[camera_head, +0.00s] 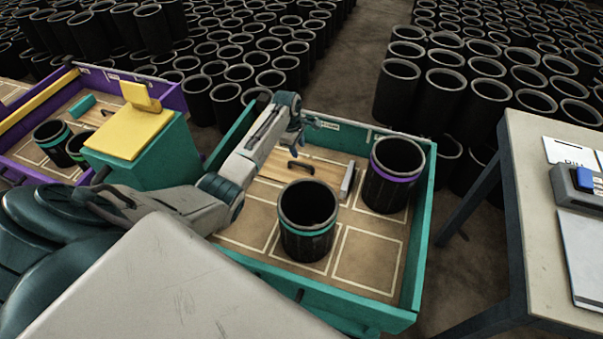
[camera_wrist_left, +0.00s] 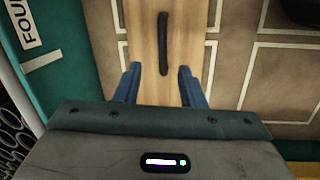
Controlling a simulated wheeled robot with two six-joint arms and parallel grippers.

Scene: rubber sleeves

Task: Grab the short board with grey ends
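The wooden board (camera_head: 322,175) lies in the green-walled crate (camera_head: 424,215). It has a black handle (camera_head: 301,167) and a grey right end (camera_head: 348,180); its left end is hidden behind my left arm. My left gripper (camera_head: 318,122) is above the crate near its back wall. In the left wrist view, its two blue fingers (camera_wrist_left: 160,68) are apart, one toward each long side of the board (camera_wrist_left: 146,30), with the handle (camera_wrist_left: 163,43) ahead between them. They hold nothing, and I cannot tell their height above the board. My right gripper is not in view.
A black sleeve with a green band (camera_head: 307,220) and one with a purple band (camera_head: 393,175) stand in the crate. A purple crate (camera_head: 170,97) and a green box with a yellow top (camera_head: 130,135) are left. A table (camera_head: 535,200) stands right.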

